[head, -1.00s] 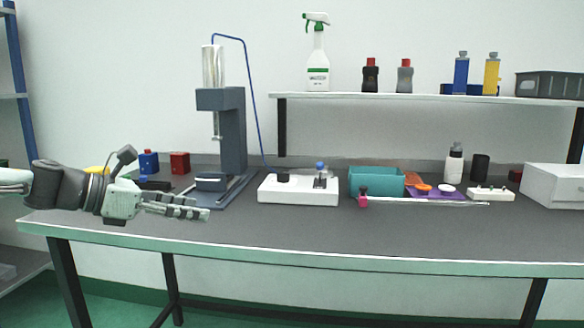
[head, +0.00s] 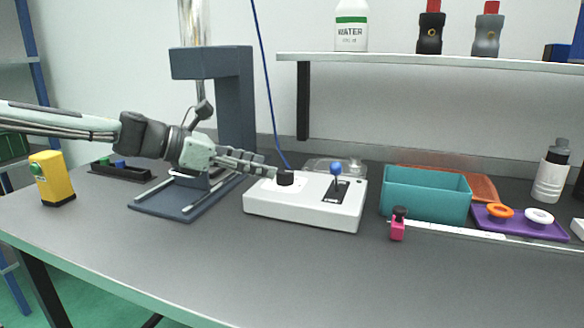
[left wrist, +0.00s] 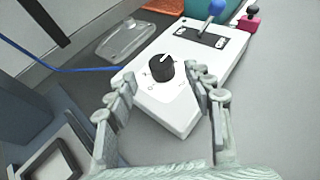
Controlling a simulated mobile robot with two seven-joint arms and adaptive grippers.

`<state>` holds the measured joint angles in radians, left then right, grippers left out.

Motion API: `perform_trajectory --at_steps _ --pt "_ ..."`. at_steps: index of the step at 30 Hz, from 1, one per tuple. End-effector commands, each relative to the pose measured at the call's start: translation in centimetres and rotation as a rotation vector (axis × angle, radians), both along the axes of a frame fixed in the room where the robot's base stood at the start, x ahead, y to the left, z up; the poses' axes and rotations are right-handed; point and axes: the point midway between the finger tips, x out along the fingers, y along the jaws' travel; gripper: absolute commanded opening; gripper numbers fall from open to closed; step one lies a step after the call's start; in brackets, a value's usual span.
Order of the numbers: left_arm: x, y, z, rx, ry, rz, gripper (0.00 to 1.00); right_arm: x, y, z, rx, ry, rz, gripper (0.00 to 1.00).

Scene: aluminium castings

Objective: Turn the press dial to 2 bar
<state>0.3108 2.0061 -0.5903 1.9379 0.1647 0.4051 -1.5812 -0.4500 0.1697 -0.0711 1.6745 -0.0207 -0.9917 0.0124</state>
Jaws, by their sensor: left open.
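The press dial is a black round knob (head: 285,178) on the left part of a white control box (head: 300,215). In the left wrist view the dial (left wrist: 160,67) shows a white pointer line toward the upper right, with small scale marks around it that are too small to read. My left gripper (head: 270,170) comes in from the left at the dial's left side. In the left wrist view its two fingers (left wrist: 160,85) are spread, with the dial beyond and between the tips, apparently not touched. The grey press (head: 230,100) stands behind the arm. My right gripper is not in view.
A blue-knobbed lever (head: 336,170) stands on the box's right part. A teal bin (head: 425,197), a pink-and-black piece (head: 398,225) and a purple tray (head: 520,222) lie to the right. A yellow block (head: 52,180) stands at left. The front of the table (head: 330,270) is clear.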

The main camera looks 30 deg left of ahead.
Motion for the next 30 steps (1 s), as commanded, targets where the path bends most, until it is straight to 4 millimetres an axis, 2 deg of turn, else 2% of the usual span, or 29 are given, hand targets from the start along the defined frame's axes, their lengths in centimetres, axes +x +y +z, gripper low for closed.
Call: perform_trajectory --at_steps 2,4,15,30 --pt "0.7 -0.5 -0.5 -0.004 0.005 -0.002 0.52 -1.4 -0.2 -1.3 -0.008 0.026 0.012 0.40" --pt "1.4 -0.9 -0.9 -0.006 0.006 0.001 0.52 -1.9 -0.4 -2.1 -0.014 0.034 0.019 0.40" --pt "4.4 -2.7 -2.3 -0.002 0.003 0.000 0.52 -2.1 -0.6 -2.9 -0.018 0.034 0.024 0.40" --pt "5.4 -3.3 -2.6 -0.002 0.000 0.001 0.52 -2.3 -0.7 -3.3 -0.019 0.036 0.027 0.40"
